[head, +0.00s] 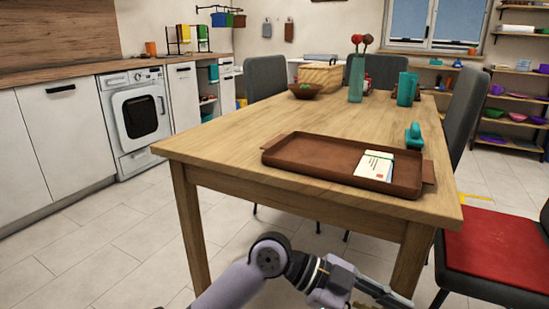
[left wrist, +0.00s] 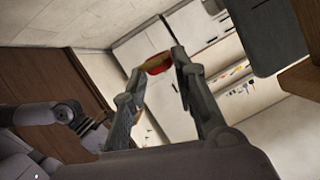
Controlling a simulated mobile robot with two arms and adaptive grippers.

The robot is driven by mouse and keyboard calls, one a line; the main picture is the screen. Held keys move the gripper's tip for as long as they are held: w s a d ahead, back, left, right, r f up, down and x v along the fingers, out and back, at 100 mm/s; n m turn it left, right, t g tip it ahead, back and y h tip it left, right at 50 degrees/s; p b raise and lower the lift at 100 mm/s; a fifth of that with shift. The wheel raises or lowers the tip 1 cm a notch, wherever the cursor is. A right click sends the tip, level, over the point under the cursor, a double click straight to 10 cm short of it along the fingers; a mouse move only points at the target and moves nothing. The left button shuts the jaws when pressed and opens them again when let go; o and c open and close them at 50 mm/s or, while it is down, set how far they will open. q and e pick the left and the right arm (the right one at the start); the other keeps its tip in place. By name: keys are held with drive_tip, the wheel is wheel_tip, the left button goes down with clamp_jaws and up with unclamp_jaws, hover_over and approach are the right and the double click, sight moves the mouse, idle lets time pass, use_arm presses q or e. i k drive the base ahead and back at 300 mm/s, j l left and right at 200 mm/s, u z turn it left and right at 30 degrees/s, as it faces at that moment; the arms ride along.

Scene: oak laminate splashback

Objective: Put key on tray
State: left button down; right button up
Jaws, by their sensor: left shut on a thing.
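The brown tray (head: 310,160) lies on the wooden table near its front right corner, with a stack of pale envelopes or cards (head: 374,166) on it. My left gripper (head: 385,295) is low at the bottom edge of the head view, in front of the table and below its top. In the left wrist view its fingers are shut on a small tan and red thing (left wrist: 157,63), seemingly the key; its shape is mostly hidden. No key shows on the tray or table. My right gripper (left wrist: 88,124) seems to show small at the left of that view, its jaws unclear.
The table (head: 240,135) also bears a teal-handled object (head: 414,136) behind the tray, a teal vase (head: 356,80), a teal cup (head: 405,90), a bowl (head: 305,91) and a basket (head: 322,76). A red-seated chair (head: 495,247) stands right. The tray's left half is bare.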

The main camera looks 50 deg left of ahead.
sight(311, 154)
drive_tip(key=i+l+u, duration=0.15)
drive_tip(key=u, duration=2)
